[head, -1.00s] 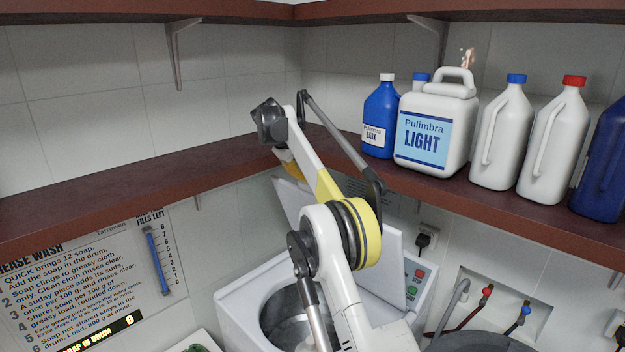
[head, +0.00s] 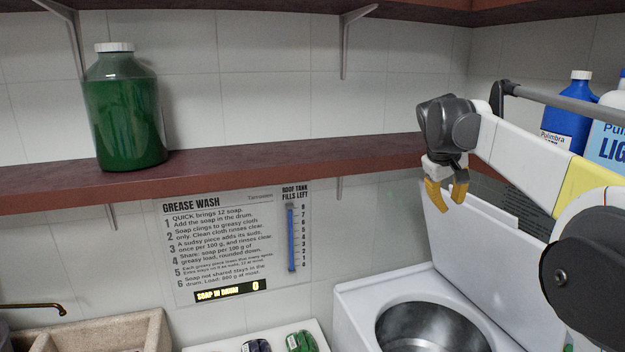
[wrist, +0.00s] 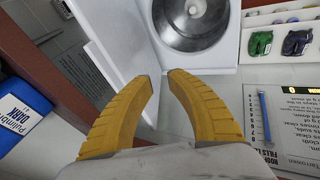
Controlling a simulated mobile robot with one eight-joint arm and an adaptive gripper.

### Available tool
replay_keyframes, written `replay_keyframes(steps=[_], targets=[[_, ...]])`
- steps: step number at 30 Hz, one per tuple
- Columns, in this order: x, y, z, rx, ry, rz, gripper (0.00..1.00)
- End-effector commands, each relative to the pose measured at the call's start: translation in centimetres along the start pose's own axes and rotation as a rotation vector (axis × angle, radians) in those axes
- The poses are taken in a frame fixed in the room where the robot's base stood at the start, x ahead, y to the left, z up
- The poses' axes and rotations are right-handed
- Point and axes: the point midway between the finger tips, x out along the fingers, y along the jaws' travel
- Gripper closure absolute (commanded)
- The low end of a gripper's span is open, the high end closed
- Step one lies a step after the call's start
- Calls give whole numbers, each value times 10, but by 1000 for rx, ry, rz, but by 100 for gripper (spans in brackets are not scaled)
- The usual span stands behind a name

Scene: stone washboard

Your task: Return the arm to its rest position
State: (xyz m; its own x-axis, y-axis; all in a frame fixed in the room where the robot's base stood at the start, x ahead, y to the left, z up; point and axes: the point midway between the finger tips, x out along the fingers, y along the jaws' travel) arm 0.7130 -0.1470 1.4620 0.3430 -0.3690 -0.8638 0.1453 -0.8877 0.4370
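My arm reaches in from the right of the head view, in front of the shelf and above the washing machine. My gripper (head: 448,201) hangs from its end with two yellow fingers pointing down, near the shelf edge and the raised lid. In the wrist view my gripper (wrist: 160,80) shows its fingertips apart with nothing between them, so it is open and empty. The washer drum (wrist: 192,18) lies beyond the fingertips there. The base of my arm is out of view.
The reddish shelf (head: 260,161) runs behind my gripper, with a green jar (head: 125,110) at left and a blue bottle (head: 568,115) at right. The washer lid (head: 485,225) stands open below. A stone sink (head: 90,335) and a white tray (head: 225,348) with folded cloths are lower left.

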Motion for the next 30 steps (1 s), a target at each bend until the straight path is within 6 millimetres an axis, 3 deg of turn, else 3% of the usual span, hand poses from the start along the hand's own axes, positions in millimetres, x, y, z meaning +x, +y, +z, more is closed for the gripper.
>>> replay_keyframes(steps=[1, 5, 10, 15, 19, 24, 30], targets=[[7, -25, 24, 17, 21, -19, 80], [8, -76, 80, 72, 80, -73, 80], [25, -151, 166, 147, 152, -148, 80], [63, -231, 257, 227, 217, -225, 80], [98, -286, 318, 280, 257, -278, 80], [130, -329, 365, 328, 287, -324, 80], [138, -341, 378, 343, 296, -338, 80]])
